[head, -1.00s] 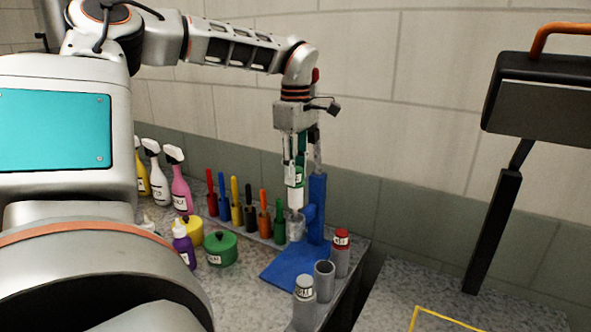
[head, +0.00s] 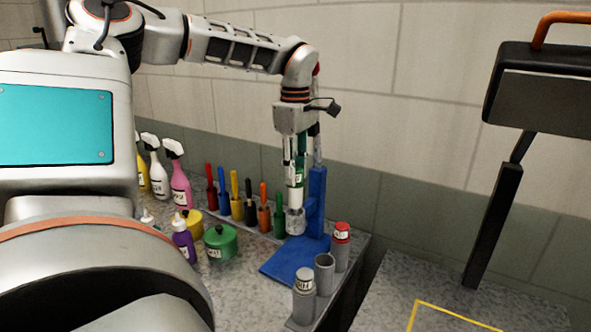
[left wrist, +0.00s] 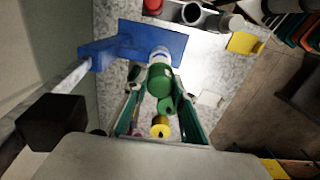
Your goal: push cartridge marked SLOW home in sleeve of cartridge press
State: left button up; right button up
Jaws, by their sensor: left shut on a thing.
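My left gripper (head: 295,181) points down, shut on a green and white cartridge (head: 296,196). The cartridge is upright, with its white lower end at the mouth of the grey sleeve (head: 296,222) of the blue cartridge press (head: 317,205). I cannot tell how deep it sits, and no marking on it is readable. In the left wrist view the cartridge's green end (left wrist: 160,80) shows between the two fingers, in front of the blue press base (left wrist: 155,38). My right gripper is not in view.
A rack at the front holds a grey-capped cartridge (head: 304,283), an empty tube (head: 324,271) and a red-capped cartridge (head: 341,241). Several coloured tools (head: 236,200) stand left of the press. A green pot (head: 220,242) and spray bottles (head: 179,180) stand farther left.

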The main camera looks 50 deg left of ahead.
aim_at(296, 198)
pick_arm(q)
jog(key=shift+f+b, duration=0.9)
jog(key=shift+f, duration=1.15)
jog(key=shift+f+b, duration=0.95)
jog(key=shift+f, duration=0.85)
dwell(0.4)
jog(key=o, duration=1.2)
notch_tip(296, 198, up, 5)
jog(key=p, duration=0.5)
